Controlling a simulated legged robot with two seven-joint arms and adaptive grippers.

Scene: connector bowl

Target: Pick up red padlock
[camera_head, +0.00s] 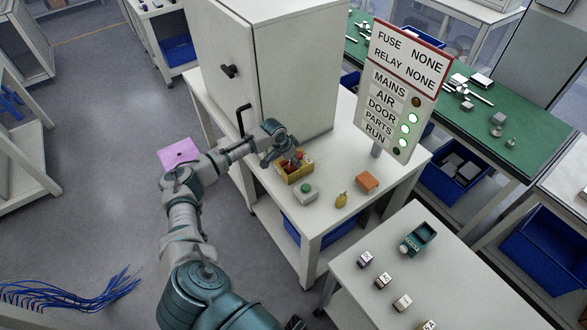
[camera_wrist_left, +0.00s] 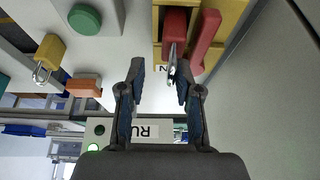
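A red padlock (camera_wrist_left: 175,28) with a metal shackle lies in a yellow bin (camera_wrist_left: 232,14) in the left wrist view, its shackle pointing toward my gripper. A longer red object (camera_wrist_left: 206,40) lies beside it. In the head view the yellow bin (camera_head: 298,176) stands on the white table, with red contents (camera_head: 297,163) partly hidden by my gripper. My left gripper (camera_head: 287,155) is over the bin. In the left wrist view my left gripper (camera_wrist_left: 160,72) is open, and the shackle appears close to its right finger. Contact cannot be told.
A grey box with a green button (camera_head: 304,192), a yellow padlock (camera_head: 341,199) and an orange block (camera_head: 366,181) stand near the bin. A tall white cabinet (camera_head: 290,80) rises behind it, and a sign panel (camera_head: 397,90) stands to the right.

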